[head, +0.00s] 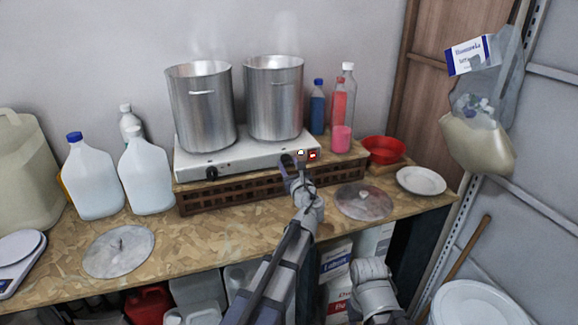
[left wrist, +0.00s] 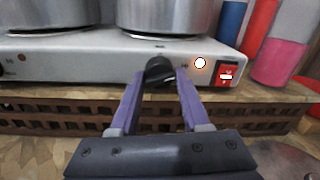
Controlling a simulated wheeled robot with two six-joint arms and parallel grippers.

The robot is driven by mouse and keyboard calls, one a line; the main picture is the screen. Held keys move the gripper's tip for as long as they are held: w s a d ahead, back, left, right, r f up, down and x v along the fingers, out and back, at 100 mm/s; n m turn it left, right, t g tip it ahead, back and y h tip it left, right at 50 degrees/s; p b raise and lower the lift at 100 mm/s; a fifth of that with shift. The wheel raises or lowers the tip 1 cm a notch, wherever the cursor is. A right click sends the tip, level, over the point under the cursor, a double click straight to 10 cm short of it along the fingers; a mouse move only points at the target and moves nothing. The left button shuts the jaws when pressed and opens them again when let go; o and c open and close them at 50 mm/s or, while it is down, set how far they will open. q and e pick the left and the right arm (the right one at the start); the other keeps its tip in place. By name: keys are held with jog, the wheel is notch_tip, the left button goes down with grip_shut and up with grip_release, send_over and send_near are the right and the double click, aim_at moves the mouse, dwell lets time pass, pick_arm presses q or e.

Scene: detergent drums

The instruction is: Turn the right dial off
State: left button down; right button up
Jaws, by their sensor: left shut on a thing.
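The two-burner hotplate (head: 245,157) stands on a slatted wooden crate, with a steel pot on each burner. Its right dial (left wrist: 160,71) is black and shows in the left wrist view between my left fingers. My left gripper (head: 291,159) is shut on this dial at the hotplate's front; in the head view it hides most of the dial. The indicator light (left wrist: 200,62) right of the dial glows. The exact angle of the dial is hard to tell. The left dial (head: 211,173) is free. My right gripper's fingers are not visible.
A red switch (left wrist: 227,76) sits right of the light. Steaming pots (head: 202,110) stand above. Bottles and a pink cup (head: 341,139) stand behind on the right, near a red bowl (head: 383,150). A pot lid (head: 363,202) lies on the bench right of my left arm.

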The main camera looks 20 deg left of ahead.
pick_arm(q)
jog(key=shift+n, duration=0.3)
jog(key=n+y+b, duration=0.1)
jog(key=n, duration=1.2)
jog(key=shift+n, duration=0.3)
dwell(0.3)
jog(key=shift+c, duration=2)
grip_release()
jog(key=shift+d, duration=0.1)
